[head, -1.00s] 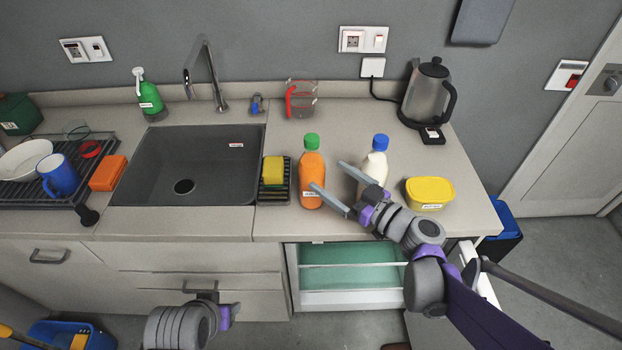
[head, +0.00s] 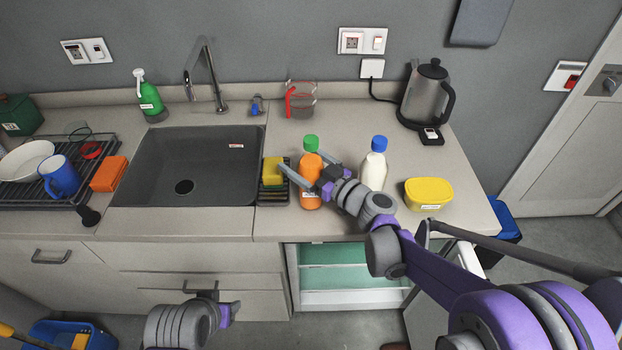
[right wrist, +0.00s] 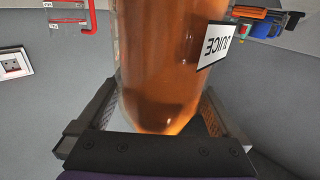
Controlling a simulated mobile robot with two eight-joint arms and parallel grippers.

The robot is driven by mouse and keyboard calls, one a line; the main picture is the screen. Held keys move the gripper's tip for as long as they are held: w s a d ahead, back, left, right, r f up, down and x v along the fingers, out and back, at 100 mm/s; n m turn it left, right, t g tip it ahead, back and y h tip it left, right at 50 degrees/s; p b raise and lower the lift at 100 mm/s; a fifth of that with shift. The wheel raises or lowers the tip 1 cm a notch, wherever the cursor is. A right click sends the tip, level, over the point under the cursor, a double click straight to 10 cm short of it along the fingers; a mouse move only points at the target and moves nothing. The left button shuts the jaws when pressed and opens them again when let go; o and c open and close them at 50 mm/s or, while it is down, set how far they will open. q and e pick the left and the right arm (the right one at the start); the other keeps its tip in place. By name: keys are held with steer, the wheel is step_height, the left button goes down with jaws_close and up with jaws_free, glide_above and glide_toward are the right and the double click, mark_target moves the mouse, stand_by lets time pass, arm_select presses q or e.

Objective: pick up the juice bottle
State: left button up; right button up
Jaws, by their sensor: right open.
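The juice bottle (head: 311,203) stands upright on the counter, orange with a green cap. In the right wrist view the bottle (right wrist: 160,70) appears upside down with a "JUICE" label. My right gripper (head: 300,163) is open, with one finger on each side of the bottle. In the right wrist view its fingers (right wrist: 155,112) flank the bottle, with a gap seen at the left; contact on the right is unclear. The gripper hides part of the bottle in the head view. My left gripper (head: 222,314) is low in front of the drawers; its fingers cannot be made out.
A white bottle with a blue cap (head: 374,165) stands just right of the juice. A yellow sponge (head: 273,171) sits in a black holder on its left. A yellow tub (head: 429,192) is farther right. The counter behind is mostly clear.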

jaws_close()
stand_by(0.3)
steer(key=shift+r, duration=0.1)
